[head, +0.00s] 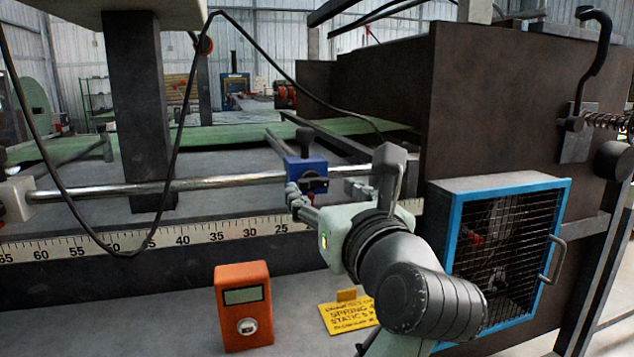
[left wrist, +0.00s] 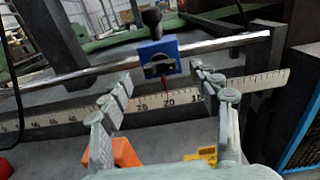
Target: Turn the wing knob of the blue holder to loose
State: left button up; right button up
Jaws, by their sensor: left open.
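The blue holder (head: 307,169) sits on a shiny horizontal rail (head: 225,183) above a ruler scale. It has a round black knob on a stem on top. In the left wrist view the blue holder (left wrist: 171,46) shows a dark wing knob (left wrist: 158,67) on its front face, lying roughly crosswise with a slight tilt. A thin red pointer hangs below it over the scale. My left gripper (head: 323,190) is open and in front of the holder. In the left wrist view its fingers (left wrist: 161,76) stand on either side, apart from the wing knob. My right gripper is not in view.
An orange gauge box (head: 243,305) and a yellow sign (head: 348,316) stand below the ruler (head: 205,234). A black cable loops down at left. A blue-framed mesh guard (head: 510,255) and dark machine housing (head: 500,100) stand close at right.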

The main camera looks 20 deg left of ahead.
aim_at(315, 183)
pick_arm(q)
jog(key=shift+x, duration=1.75)
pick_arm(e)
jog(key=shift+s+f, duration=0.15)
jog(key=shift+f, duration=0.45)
pick_arm(q)
jog(key=c, duration=1.2)
jog(key=shift+o, duration=0.2)
